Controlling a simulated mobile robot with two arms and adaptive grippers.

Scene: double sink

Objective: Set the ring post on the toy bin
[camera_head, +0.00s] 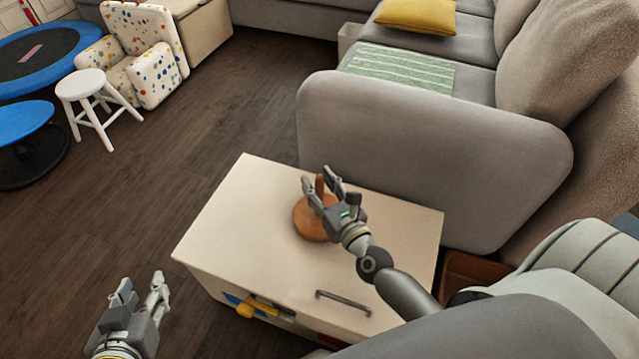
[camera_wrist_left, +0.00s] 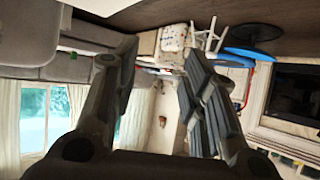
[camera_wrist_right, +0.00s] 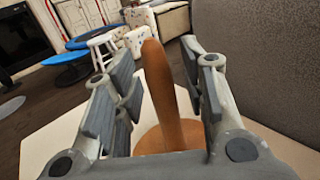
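The ring post is a brown wooden peg on a round base (camera_head: 312,222). It stands upright on the cream lid of the toy bin (camera_head: 240,215) in the head view. My right gripper (camera_head: 322,182) is open around the peg, partly hiding it. In the right wrist view the peg (camera_wrist_right: 160,90) rises between the spread fingers, with gaps on both sides, and its base rests on the lid. My left gripper (camera_head: 142,292) is open and empty, left of the bin's front. In the left wrist view its fingers (camera_wrist_left: 155,90) are apart with nothing between them.
A grey sofa (camera_head: 420,150) stands close behind and right of the bin. The bin has a metal handle (camera_head: 343,303) near its front edge. A white stool (camera_head: 90,90), a dotted armchair (camera_head: 150,75) and a blue trampoline (camera_head: 40,55) are far left. Wooden floor left of the bin is clear.

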